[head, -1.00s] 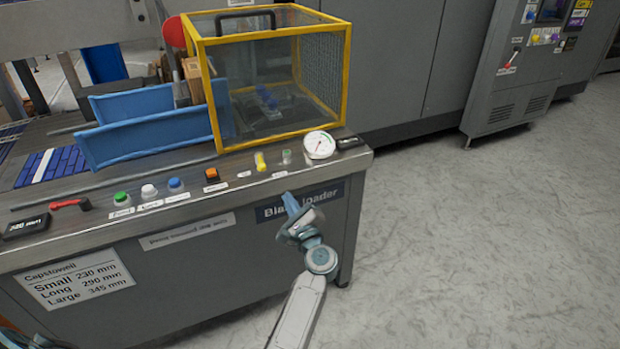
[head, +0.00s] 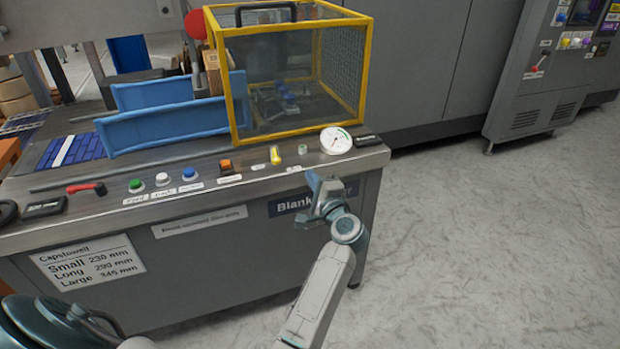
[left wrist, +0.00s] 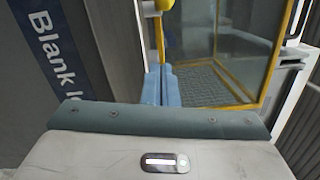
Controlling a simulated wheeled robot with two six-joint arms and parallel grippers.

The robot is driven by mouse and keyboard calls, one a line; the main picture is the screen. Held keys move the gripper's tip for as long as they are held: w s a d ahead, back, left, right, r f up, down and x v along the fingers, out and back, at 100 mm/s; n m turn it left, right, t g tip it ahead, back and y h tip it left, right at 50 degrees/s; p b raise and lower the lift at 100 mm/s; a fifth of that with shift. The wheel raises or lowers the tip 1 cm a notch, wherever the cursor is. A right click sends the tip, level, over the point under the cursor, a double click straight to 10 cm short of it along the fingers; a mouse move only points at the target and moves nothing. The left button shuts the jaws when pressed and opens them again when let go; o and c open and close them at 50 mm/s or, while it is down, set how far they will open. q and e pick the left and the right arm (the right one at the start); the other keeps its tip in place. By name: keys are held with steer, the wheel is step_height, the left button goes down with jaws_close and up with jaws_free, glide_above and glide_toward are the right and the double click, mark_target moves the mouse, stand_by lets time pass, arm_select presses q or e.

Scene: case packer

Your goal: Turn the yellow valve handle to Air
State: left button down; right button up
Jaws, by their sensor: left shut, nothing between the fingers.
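The yellow valve handle (head: 275,156) is a short yellow lever on the front ledge of the machine, between two small white labels too small to read. It points roughly away from me, slightly tilted. My left gripper (head: 313,180) is shut and empty, in front of the ledge, below and to the right of the handle, and looks apart from it. In the left wrist view its blue fingertips (left wrist: 161,72) are together, with a yellow bar and rounded yellow knob (left wrist: 166,5) beyond them, probably the handle. My right gripper is not in view.
An orange button (head: 226,166) and several coloured buttons lie left. A yellow-framed guard box (head: 237,135) stands behind. Open floor (head: 480,250) lies right.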

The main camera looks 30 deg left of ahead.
mark_target(288, 171)
arm_select(q)
steer(key=p+x, duration=0.1)
steer(key=x, duration=0.6)
steer(key=shift+w+a+r, duration=0.1)
steer(key=shift+a+r, duration=0.05)
steer(key=shift+a, duration=0.15)
steer(key=shift+s+a+r+p, duration=0.2)
steer(key=shift+s+a+p, duration=0.3)
steer(key=shift+s+a, duration=0.75)
steer(key=shift+s, duration=0.15)
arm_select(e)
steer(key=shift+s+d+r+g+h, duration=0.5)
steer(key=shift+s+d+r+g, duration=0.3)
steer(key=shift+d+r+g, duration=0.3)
